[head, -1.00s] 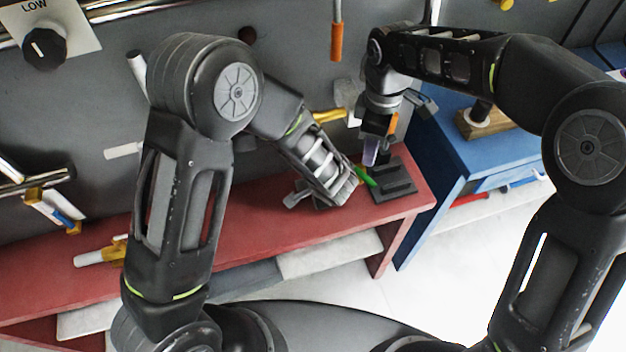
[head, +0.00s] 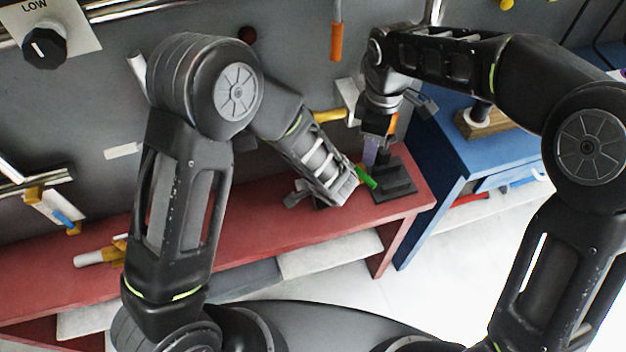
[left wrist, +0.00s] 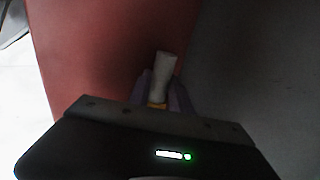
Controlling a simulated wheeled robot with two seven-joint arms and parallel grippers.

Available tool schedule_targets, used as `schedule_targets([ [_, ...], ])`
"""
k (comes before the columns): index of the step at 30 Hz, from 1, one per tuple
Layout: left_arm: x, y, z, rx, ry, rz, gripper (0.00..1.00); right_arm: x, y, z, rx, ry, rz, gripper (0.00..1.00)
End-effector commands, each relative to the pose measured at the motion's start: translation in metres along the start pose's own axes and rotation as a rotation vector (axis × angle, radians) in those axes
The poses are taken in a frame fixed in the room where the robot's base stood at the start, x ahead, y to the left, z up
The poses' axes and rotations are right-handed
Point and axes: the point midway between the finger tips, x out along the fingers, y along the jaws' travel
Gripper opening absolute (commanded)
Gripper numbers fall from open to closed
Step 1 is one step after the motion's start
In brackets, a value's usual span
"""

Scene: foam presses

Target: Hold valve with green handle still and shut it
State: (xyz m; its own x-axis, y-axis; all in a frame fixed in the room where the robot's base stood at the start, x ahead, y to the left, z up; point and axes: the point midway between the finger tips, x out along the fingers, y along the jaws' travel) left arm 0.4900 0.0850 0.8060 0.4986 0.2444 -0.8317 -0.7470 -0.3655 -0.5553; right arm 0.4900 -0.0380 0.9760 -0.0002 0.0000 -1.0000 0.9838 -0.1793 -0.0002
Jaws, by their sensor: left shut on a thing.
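The valve's green handle (head: 366,177) shows just right of my left gripper (head: 346,188), over the red bench. My left gripper hides most of the valve's body in the head view. In the left wrist view, the valve's white pipe end (left wrist: 165,65) stands between the purple fingers, with a brass-coloured part below it. My left gripper is shut on the valve. My right gripper (head: 371,152) points down just above and beside the green handle. A purple finger shows, but its opening does not. I cannot tell whether it touches the handle.
A black stepped block (head: 395,183) sits on the red bench (head: 260,222), right of the handle. Another white and brass-coloured piece (head: 98,256) lies at the bench's left end. A blue cabinet (head: 500,150) stands to the right. The grey wall behind carries pipes and a knob (head: 44,48).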

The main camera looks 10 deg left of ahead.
Motion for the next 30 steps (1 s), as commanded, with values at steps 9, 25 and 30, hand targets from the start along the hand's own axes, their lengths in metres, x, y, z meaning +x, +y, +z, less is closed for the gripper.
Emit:
schedule_targets([
  [9, 0.000, -0.001, -0.001, 0.000, 0.001, -0.001, 0.00, 0.000, 0.000, 0.000, 0.000, 0.000, 0.000, 0.34],
  [25, 0.000, -0.001, -0.001, 0.000, 0.001, -0.001, 0.00, -0.016, -0.039, -0.021, -0.830, -0.137, 0.103, 0.00],
  [30, 0.000, -0.001, -0.001, -0.001, 0.001, -0.001, 0.00, -0.016, -0.036, -0.018, -1.019, -0.179, 0.105, 0.00],
])
